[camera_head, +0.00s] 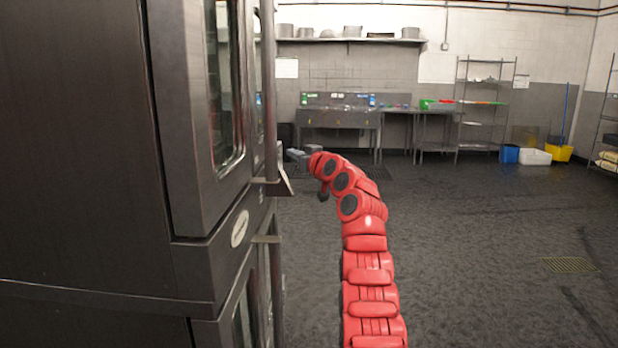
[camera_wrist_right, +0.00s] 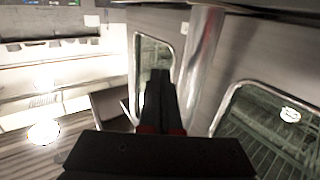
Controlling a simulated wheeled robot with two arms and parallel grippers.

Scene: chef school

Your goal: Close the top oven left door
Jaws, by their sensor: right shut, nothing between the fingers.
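The top oven (camera_head: 80,110) is the upper unit of a dark metal stack at the left of the head view. Its near door, the left one (camera_head: 203,200), has a tall glass window and looks roughly flush with the front; I cannot tell whether a small gap remains. A vertical bar handle (camera_head: 269,90) runs down the front; a metal bar also shows in the right wrist view (camera_wrist_right: 203,60), between two windows. My right gripper (camera_head: 297,157) is near the lower end of the handle. Its black fingers (camera_wrist_right: 160,85) are shut and empty. My left gripper is not in view.
The lower oven (camera_head: 240,315) stands under the top one. The dark floor (camera_head: 480,260) to the right is clear. A sink counter (camera_head: 340,115), a wire shelf (camera_head: 485,105) and a yellow bucket (camera_head: 560,153) are far back.

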